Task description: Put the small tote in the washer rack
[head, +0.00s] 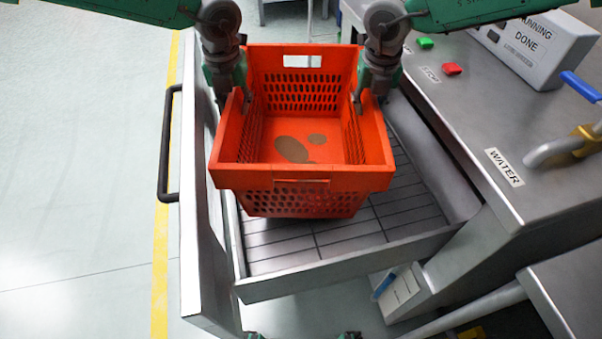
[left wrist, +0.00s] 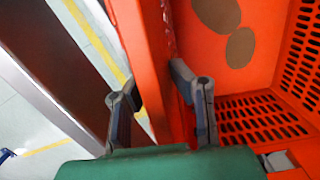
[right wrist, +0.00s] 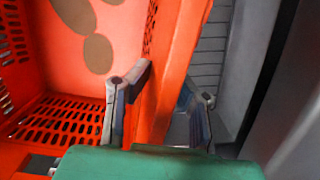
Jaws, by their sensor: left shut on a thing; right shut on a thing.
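The small orange tote (head: 302,176) has perforated walls and brown stains on its inner floor. It is upright in or just above the washer rack (head: 350,236), a grey wire-bottomed drawer; I cannot tell whether it touches the rack floor. My left gripper (head: 238,92) is shut on the tote's left wall, and the left wrist view (left wrist: 155,95) shows a finger on each side of that wall. My right gripper (head: 370,95) is shut on the right wall, likewise in the right wrist view (right wrist: 165,95). The tote's underside is hidden.
The washer door (head: 195,200) with a black handle (head: 168,145) stands open on the left. A steel counter (head: 470,130) with green and red buttons and a WATER label is on the right. Bare rack shows right of and in front of the tote.

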